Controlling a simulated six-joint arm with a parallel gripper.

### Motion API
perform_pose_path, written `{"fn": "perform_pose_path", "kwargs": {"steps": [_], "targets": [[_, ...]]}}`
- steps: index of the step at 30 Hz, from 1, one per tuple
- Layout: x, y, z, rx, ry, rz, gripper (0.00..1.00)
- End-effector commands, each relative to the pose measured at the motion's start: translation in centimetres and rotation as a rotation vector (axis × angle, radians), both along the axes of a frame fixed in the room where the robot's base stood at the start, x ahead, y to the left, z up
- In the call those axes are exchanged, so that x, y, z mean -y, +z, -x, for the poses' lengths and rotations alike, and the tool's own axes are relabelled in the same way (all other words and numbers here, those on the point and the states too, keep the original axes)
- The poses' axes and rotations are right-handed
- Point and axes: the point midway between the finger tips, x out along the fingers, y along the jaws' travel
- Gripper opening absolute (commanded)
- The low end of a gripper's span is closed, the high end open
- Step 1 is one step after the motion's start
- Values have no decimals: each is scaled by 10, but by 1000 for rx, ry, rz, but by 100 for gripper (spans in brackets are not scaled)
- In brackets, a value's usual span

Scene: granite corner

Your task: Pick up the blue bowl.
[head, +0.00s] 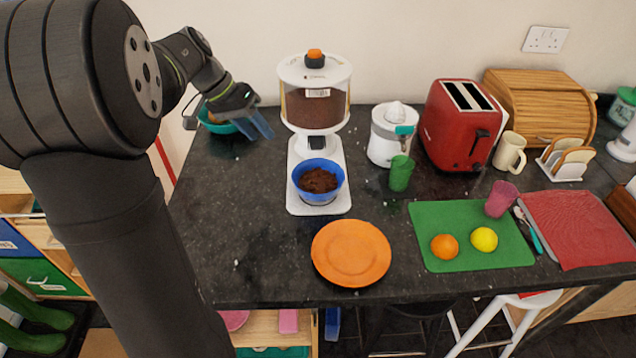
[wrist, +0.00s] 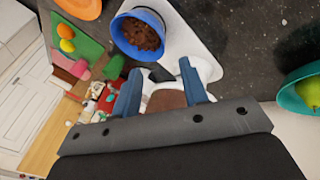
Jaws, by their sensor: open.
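The blue bowl (head: 301,187) stands upright on the white base of the dispenser (head: 315,130), under its spout. It holds dark brown crumbly food. In the wrist view the blue bowl (wrist: 120,42) is at the top, left of centre, beyond the fingertips. My gripper (head: 262,124) is at the back left of the counter, left of the dispenser and apart from the bowl. In the wrist view my gripper (wrist: 158,82) has its two blue fingers spread, with nothing held between them.
A teal bowl (head: 222,128) with fruit sits beside my gripper at the back left. An orange plate (head: 351,253) lies in front of the dispenser. A green cup (head: 400,173), a white juicer (head: 385,145) and a red toaster (head: 455,135) stand to the right. The front-left counter is clear.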

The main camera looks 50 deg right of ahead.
Motion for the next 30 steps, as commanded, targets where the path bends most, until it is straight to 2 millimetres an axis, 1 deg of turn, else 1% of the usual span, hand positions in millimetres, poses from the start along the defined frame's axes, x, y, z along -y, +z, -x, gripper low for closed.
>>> {"fn": "perform_pose_path", "kwargs": {"steps": [5, 12, 15, 18, 26, 30], "targets": [[12, -29, 12, -5, -2, -5, 40], [32, -75, 29, -3, -3, -2, 40], [38, -89, 34, -3, -2, -1, 40], [42, -98, 37, -2, -1, 0, 40], [50, -110, 41, -1, -1, 1, 40], [61, -127, 46, -2, -2, -1, 40]]}}
